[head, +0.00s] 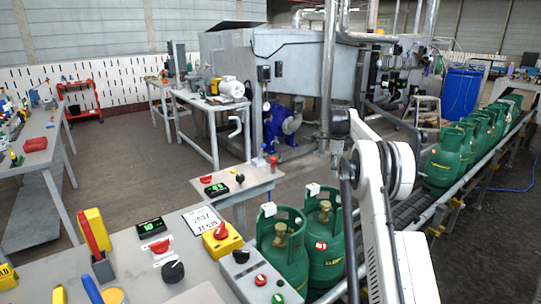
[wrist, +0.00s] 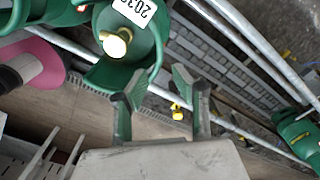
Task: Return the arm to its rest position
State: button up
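My gripper (wrist: 158,88) shows in the wrist view with its two dark fingers spread apart and nothing between them. A green gas cylinder (wrist: 150,62) with a brass valve and a white number label is just beyond the left fingertip; I cannot tell whether they touch. In the head view my white arm (head: 372,190) rises at right of centre. Two green cylinders (head: 326,262) stand upright left of the arm, beside the conveyor (head: 412,208).
More green cylinders (head: 445,165) line the conveyor toward the back right. A bench (head: 120,265) with displays, knobs and a yellow button box (head: 222,243) fills the front left. A blue barrel (head: 460,95) stands at the back right. The floor (head: 130,165) in the middle left is clear.

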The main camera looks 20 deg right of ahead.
jog(key=s+a+r+n+t, duration=0.1)
jog(key=s+a+r+n, duration=0.4)
jog(key=a+r, duration=0.45)
jog(key=s+a+r+n+t, duration=0.1)
jog(key=s+a+r+n, duration=0.35)
jog(key=a+r, duration=0.55)
jog(key=s+a+r+n+t, duration=0.2)
jog(key=s+a+n, duration=0.3)
jog(key=s+a, duration=0.7)
jog(key=s+a+f+n+t, duration=0.1)
jog(key=s+a+f+n, duration=0.2)
jog(key=s, duration=0.5)
jog(key=s+a+f+n+t, duration=0.1)
jog(key=s+a+f+n, duration=0.3)
jog(key=s, duration=0.4)
jog(key=s+a+f+n+t, duration=0.1)
jog(key=s+a+f+n, duration=0.2)
jog(key=s, duration=0.5)
jog(key=shift+s+a+f, duration=0.35)
jog(key=shift+a+f, duration=0.25)
jog(key=shift+f, duration=0.3)
